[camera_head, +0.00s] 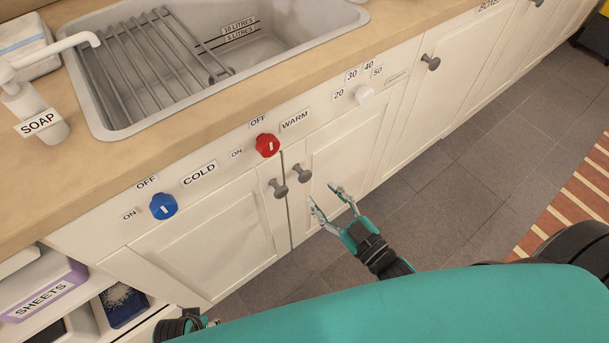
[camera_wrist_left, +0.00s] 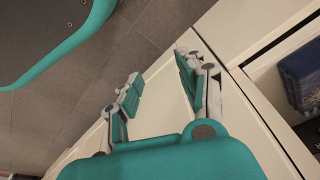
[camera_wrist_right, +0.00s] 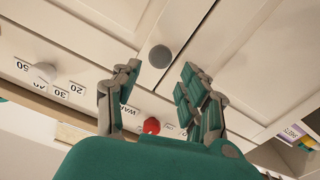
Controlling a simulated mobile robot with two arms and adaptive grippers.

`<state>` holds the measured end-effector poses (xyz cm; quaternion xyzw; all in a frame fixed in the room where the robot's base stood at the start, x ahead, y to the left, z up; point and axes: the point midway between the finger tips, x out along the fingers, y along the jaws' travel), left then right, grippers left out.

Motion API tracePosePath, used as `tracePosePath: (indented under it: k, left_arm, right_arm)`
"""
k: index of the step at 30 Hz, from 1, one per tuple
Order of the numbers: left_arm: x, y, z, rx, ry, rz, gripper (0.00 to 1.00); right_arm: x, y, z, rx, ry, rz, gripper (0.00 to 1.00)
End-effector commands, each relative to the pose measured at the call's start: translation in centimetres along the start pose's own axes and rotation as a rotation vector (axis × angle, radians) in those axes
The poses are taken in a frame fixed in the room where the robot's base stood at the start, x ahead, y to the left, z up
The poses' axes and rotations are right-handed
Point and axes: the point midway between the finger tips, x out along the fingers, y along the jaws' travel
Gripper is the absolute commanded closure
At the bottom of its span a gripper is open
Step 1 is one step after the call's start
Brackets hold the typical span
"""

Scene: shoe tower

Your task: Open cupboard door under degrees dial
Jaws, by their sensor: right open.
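The white degrees dial (camera_head: 365,95) sits on the panel below 20–50 labels; it also shows in the right wrist view (camera_wrist_right: 44,72). Below it is the cream cupboard door (camera_head: 345,150), closed, with a grey round knob (camera_head: 301,174) near its left edge. My right gripper (camera_head: 322,195) is open and empty, just in front of that door. In the right wrist view the knob (camera_wrist_right: 160,56) appears between the spread fingertips, with no visible contact. My left gripper (camera_wrist_left: 161,62) is open and empty, low by the left cabinets; the head view shows only part of it.
The neighbouring left door has its own knob (camera_head: 277,188) close by. A red dial (camera_head: 267,145) and blue dial (camera_head: 163,206) are on the panel. A sink (camera_head: 130,125) is set in the counter. Open shelves (camera_head: 75,330) are at lower left. Tiled floor (camera_head: 440,200) is clear.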

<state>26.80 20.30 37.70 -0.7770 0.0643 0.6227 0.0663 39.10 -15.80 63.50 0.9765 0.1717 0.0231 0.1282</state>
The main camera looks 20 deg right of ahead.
Motion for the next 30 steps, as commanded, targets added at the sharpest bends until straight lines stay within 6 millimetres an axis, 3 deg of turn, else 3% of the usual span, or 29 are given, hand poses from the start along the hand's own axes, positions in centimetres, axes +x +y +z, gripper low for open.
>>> tracePosePath:
  k: [6,11,24,30]
  left_arm:
    - [-0.8,0.0,-0.7,-0.001,0.007,-0.001,0.6]
    - [-1.4,-0.1,-1.1,-0.002,0.011,-0.001,0.6]
    - [-1.9,0.0,-0.8,-0.003,0.007,0.0,0.6]
    - [-1.9,-0.1,-0.8,-0.003,0.006,-0.001,0.6]
  right_arm:
    - [4.6,0.0,0.0,-0.002,0.004,0.001,0.57]
    - [6.7,0.0,0.0,-0.001,0.001,0.0,0.57]
    - [7.7,0.0,0.1,0.0,-0.001,0.0,0.57]
    - [7.7,0.0,0.1,0.0,-0.001,0.0,0.83]
